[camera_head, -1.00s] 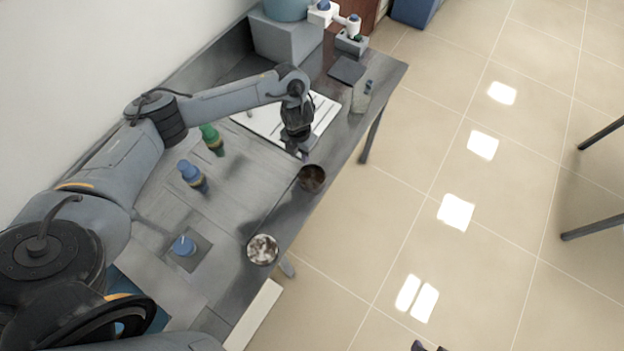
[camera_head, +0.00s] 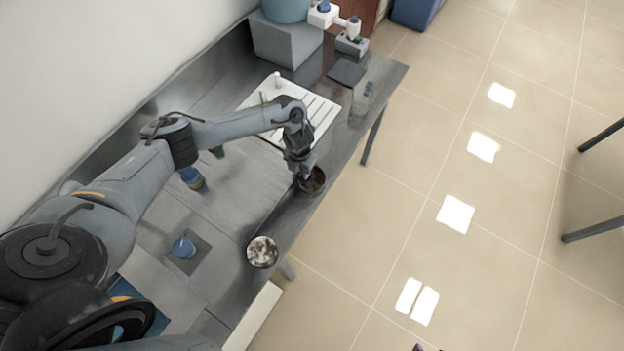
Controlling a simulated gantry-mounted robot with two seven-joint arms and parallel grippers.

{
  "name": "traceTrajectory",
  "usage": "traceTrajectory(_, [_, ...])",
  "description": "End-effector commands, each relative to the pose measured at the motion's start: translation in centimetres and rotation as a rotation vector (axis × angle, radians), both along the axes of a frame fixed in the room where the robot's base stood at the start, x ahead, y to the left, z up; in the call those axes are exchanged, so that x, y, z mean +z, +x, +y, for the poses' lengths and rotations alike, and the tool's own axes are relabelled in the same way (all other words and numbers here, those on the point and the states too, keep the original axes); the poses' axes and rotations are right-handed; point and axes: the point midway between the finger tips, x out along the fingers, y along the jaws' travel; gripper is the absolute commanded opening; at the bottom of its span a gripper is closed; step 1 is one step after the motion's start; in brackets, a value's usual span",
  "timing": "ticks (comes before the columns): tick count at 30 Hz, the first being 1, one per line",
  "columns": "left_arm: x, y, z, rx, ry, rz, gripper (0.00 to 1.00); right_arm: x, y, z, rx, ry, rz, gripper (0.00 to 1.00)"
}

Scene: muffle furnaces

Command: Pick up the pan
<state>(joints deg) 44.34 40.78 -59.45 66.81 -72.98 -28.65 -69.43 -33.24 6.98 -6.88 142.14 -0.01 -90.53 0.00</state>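Two round dishes stand near the front edge of the bench, and I cannot tell for certain which is the pan. One is a dark brown round dish (camera_head: 316,183); the other is a pale dish with mottled white contents (camera_head: 262,252). My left gripper (camera_head: 305,180) points down at the dark dish and overlaps its left part in the picture. It hides that side, so contact and finger opening are unclear. A small dark tip at the bottom edge may be my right gripper (camera_head: 420,348); its opening cannot be made out.
A white slotted tray (camera_head: 322,116) lies behind the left gripper. Blue-capped bottles (camera_head: 191,178) (camera_head: 183,248) stand left of the dishes. A clear bottle (camera_head: 361,99) stands near the far right edge.

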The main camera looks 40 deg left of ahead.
Motion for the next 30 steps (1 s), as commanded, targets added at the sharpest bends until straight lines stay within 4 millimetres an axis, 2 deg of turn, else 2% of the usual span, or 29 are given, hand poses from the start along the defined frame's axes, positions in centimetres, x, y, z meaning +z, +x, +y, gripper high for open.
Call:
traceTrajectory(4, [0.01, -0.01, 0.0, 0.0, 0.0, 0.0, 0.33, -0.01, -0.01, 0.0, 0.0, 0.0, 0.0, 0.43])
traceTrajectory(9, [0.03, -0.01, 0.01, 0.0, 0.0, 0.0, 0.07, -0.03, -0.01, 0.01, 0.0, 0.0, 0.001, 0.43])
traceTrajectory(11, [0.03, -0.01, 0.01, 0.0, 0.0, 0.0, 0.0, -0.03, -0.02, 0.02, -0.001, 0.001, 0.001, 0.43])
traceTrajectory(24, [0.13, 0.02, 0.01, 0.0, 0.0, 0.0, 0.0, -0.03, -0.01, 0.08, -0.002, 0.004, 0.002, 0.43])
traceTrajectory(30, [0.96, 0.08, 0.02, -0.001, -0.001, -0.002, 0.0, -0.05, -0.02, 0.08, -0.002, 0.004, 0.002, 0.43])
